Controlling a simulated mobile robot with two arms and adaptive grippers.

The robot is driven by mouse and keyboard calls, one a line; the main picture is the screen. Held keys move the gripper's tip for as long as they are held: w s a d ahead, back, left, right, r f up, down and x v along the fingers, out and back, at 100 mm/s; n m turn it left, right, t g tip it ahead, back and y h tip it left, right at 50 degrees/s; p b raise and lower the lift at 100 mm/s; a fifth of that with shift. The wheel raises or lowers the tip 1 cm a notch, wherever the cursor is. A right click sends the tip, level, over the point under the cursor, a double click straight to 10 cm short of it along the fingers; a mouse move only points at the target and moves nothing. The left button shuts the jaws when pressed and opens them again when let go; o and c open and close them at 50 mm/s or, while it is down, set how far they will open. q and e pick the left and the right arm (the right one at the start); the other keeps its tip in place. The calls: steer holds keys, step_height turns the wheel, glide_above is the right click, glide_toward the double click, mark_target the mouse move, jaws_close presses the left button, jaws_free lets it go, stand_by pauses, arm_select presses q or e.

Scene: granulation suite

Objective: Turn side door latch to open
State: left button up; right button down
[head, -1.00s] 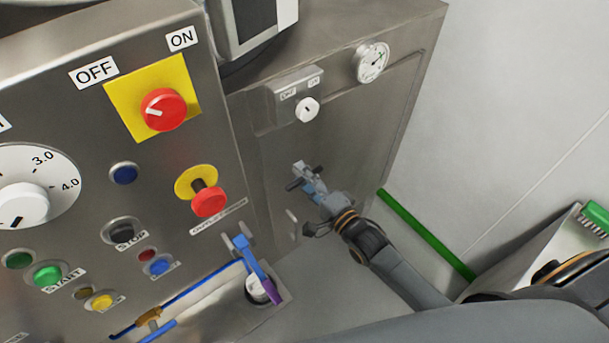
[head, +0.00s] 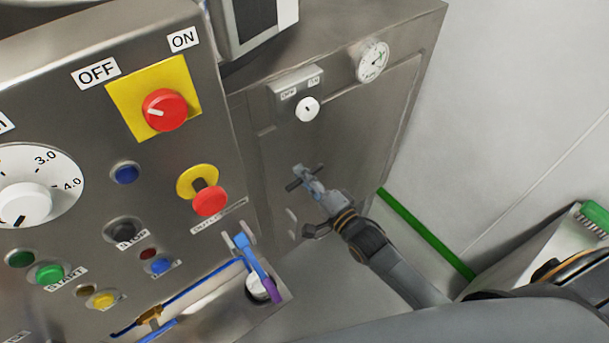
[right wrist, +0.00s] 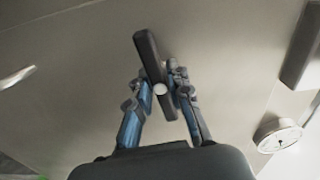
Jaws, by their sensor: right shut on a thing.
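The side door latch (head: 295,184) is a dark bar handle on a round pivot, on the steel side door (head: 345,150) of the machine. In the right wrist view the latch (right wrist: 147,50) runs slantwise, its upper end leaning left, with a pale round hub at its middle. My right gripper (head: 309,181) reaches it from the lower right. In the right wrist view the blue-and-grey fingers of my right gripper (right wrist: 161,88) are shut on the latch, one on each side near the hub. The door looks closed against its frame. My left gripper is not in view.
Above the latch are a small switch box (head: 296,93) with a white knob and a round gauge (head: 372,61). To the left stands the control panel with a red emergency button (head: 209,201). A blue-and-purple lever (head: 257,265) juts out below. A white wall is at right.

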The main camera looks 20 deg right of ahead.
steer(key=n+p, duration=0.1)
steer(key=n, duration=0.8)
steer(key=shift+p, duration=0.3)
steer(key=n, duration=0.3)
steer(key=shift+n, duration=0.3)
steer(key=n, duration=0.4)
steer(key=shift+p, duration=0.3)
steer(key=c, duration=1.2)
jaws_free()
